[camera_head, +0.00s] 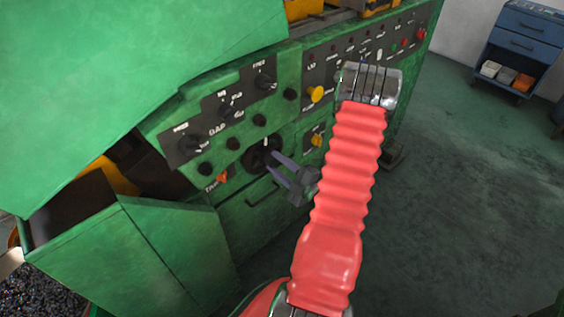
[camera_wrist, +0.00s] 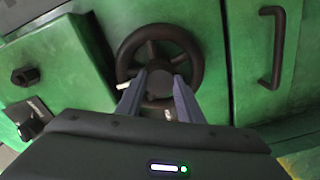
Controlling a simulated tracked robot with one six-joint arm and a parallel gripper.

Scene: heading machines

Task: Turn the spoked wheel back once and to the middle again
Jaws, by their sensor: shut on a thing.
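The spoked wheel (camera_wrist: 198,51) is black with a round hub, mounted on the green front of the machine. It shows large in the wrist view and small and dark in the head view (camera_head: 254,157). My gripper (camera_wrist: 160,88) is at the wheel, its two grey fingers on either side of the hub area and shut on the wheel. In the head view my gripper (camera_head: 272,160) reaches the wheel from the lower right. The fingers hide the lower part of the wheel, so the exact spot they grip is unclear. A small pale handle or mark (camera_wrist: 123,86) shows at the wheel's left.
A black door handle (camera_wrist: 277,45) is right of the wheel. Panels with black knobs (camera_head: 191,143), a yellow button (camera_head: 315,94) and an orange switch (camera_head: 222,177) surround it. A blue drawer cart (camera_head: 524,45) stands far right. The floor (camera_head: 465,160) between is open.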

